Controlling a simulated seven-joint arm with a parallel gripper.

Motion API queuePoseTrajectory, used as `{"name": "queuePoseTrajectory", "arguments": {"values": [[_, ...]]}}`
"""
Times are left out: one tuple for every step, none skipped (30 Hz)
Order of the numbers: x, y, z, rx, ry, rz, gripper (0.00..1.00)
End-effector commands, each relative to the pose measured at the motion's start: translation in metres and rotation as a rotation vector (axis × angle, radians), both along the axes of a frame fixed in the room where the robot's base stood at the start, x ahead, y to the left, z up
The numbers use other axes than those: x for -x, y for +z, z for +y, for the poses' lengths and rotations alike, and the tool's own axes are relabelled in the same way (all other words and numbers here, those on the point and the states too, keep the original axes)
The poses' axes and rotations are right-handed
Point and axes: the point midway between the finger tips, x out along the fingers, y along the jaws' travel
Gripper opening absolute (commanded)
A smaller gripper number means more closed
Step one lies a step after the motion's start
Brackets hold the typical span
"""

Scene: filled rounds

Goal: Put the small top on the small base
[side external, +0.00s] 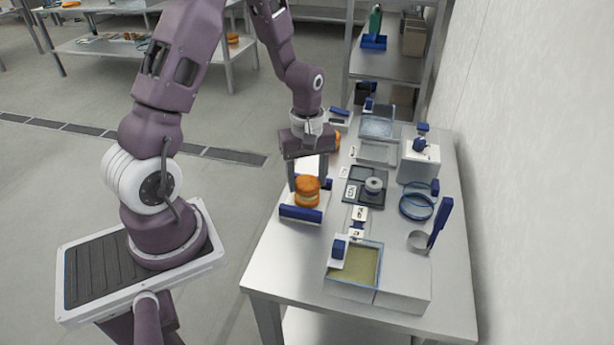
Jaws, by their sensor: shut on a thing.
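My gripper (307,182) points down over the near left part of the steel table, its fingers on either side of an orange-brown round top (307,184). It is shut on this top. Directly below is an orange-brown base (307,201) with a pale and greenish filling layer showing between the two. The top looks level and at or very close to the filling; I cannot tell whether they touch. The base is on a white board (288,202) with a dark blue bar at its front. Another orange round (336,137) is partly hidden behind my gripper.
A dark tray (374,200) with a grey ring-shaped thing lies to the right. A clear-walled bin of yellowish filling (362,264) stands at the front right. A blue-handled tool (440,222) stands upright near the right edge. The front left table corner is clear.

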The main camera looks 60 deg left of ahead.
Motion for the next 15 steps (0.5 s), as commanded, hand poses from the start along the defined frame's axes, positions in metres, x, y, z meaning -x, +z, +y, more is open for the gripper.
{"name": "queuePoseTrajectory", "arguments": {"values": [[0.0, -0.0006, 0.0, 0.0, 0.0, 0.0, 0.37], [0.0, -0.001, 0.0, 0.0, 0.0, 0.0, 0.37], [0.0, -0.0015, 0.0, 0.0, 0.0, 0.0, 0.37], [-0.0001, -0.0018, 0.0, 0.0, 0.0, 0.0, 0.37], [-0.0001, -0.0021, 0.0001, 0.0, 0.0, 0.0, 0.37], [-0.0001, -0.0026, 0.0001, 0.0, 0.0, 0.0, 0.37], [-0.0002, -0.003, 0.0001, 0.0, 0.0, 0.0, 0.37], [-0.0001, -0.0033, 0.0001, 0.0, 0.0, 0.0, 0.37], [-0.0001, -0.0038, 0.0, 0.0, 0.0, 0.0, 0.37], [-0.0001, -0.0042, 0.0, 0.0, 0.0, 0.0, 0.37], [-0.0001, -0.0046, 0.0, 0.0, 0.0, 0.0, 0.37], [-0.0001, -0.0051, 0.0, 0.0, 0.0, 0.0, 0.37], [0.0, -0.0055, 0.0, 0.0, 0.0, 0.0, 0.37], [0.0, -0.0058, 0.0, 0.0, 0.0, 0.0, 0.37], [0.0, -0.0063, -0.0001, 0.001, 0.0, 0.0, 0.37]]}}
